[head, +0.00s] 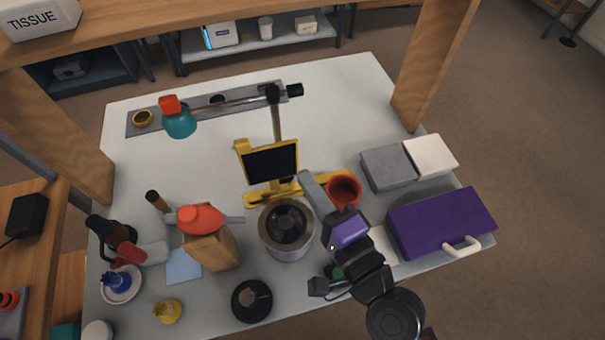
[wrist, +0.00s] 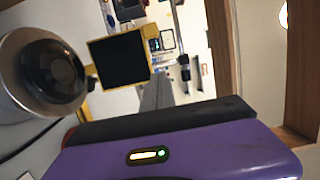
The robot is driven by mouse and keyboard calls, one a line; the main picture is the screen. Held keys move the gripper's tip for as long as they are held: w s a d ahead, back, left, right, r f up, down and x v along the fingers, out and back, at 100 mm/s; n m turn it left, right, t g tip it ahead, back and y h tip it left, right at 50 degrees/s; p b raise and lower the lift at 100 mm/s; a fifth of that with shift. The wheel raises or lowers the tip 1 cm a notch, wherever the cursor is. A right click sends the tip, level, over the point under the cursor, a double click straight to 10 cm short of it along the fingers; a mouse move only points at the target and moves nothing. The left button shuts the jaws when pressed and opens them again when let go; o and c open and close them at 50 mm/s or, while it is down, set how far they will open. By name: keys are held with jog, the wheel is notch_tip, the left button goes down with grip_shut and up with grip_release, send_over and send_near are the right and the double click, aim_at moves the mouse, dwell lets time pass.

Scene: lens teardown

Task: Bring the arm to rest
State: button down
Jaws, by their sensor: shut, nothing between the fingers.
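My gripper (head: 309,180) is in the head view at the centre of the table, at the end of my purple and black arm, which comes in from the lower right. Its grey fingers look closed together, with nothing held between them. In the wrist view the closed fingers (wrist: 157,90) point away past my purple hand. I cannot tell how high they are above the table.
The white table (head: 340,95) is bare at the back right. Around my gripper are a silver pot (head: 287,252), a yellow stand with a black panel (head: 270,163) and a red cup (head: 343,192). A purple box (head: 440,222) and grey block (head: 388,167) stand right.

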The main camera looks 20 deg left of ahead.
dwell(0.6)
jog(key=s+d+n+t+h, duration=0.3)
jog(key=d+h, duration=0.1)
jog(key=d, duration=0.5)
jog(key=s+d+n+t+h, duration=0.2)
jog(key=s+d+n+h, duration=0.15)
jog(key=d, duration=0.55)
jog(key=s+d+f+n+g+h, duration=0.1)
jog(key=s+d+h, duration=0.2)
jog(key=s, duration=0.6)
jog(key=s+d+f+n+g+h, duration=0.1)
jog(key=s+d+h, duration=0.2)
jog(key=s+d, duration=0.4)
jog(key=shift+s, duration=1.25)
jog(key=shift+d, duration=0.1)
